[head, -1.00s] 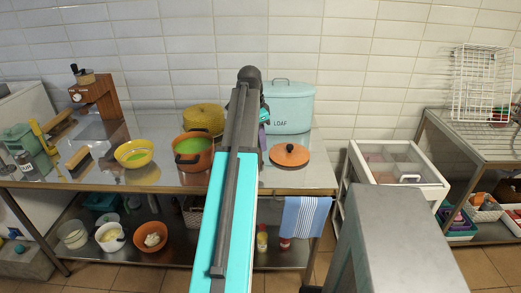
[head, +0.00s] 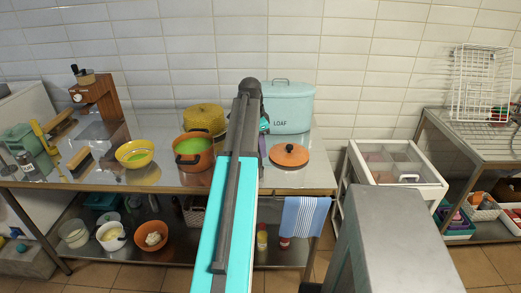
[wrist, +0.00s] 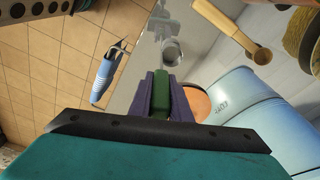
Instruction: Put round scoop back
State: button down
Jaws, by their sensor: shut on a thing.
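In the wrist view my gripper (wrist: 161,88) has its two purple fingers shut on a green handle (wrist: 162,100). A round metal part (wrist: 172,51) shows just beyond the fingertips, over the steel table; it appears to be the bowl of the round scoop. In the head view my arm hides most of the gripper and the scoop. Only a small purple and teal part of it shows, beside the blue loaf bin and left of the round orange lid (head: 289,155).
The blue loaf bin (head: 290,108) stands behind the lid.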

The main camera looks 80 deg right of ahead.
jog(key=shift+f, duration=0.1)
jog(key=c, duration=1.6)
grip_release()
jog(key=shift+c, duration=0.2)
notch_tip(320, 180, up, 12)
jog(key=w+b, duration=0.1)
jog(key=b, duration=0.1)
jog(key=shift+w+a, duration=0.3)
jog(key=shift+a, duration=0.15)
notch_tip(320, 180, up, 10)
jog(key=p, duration=1)
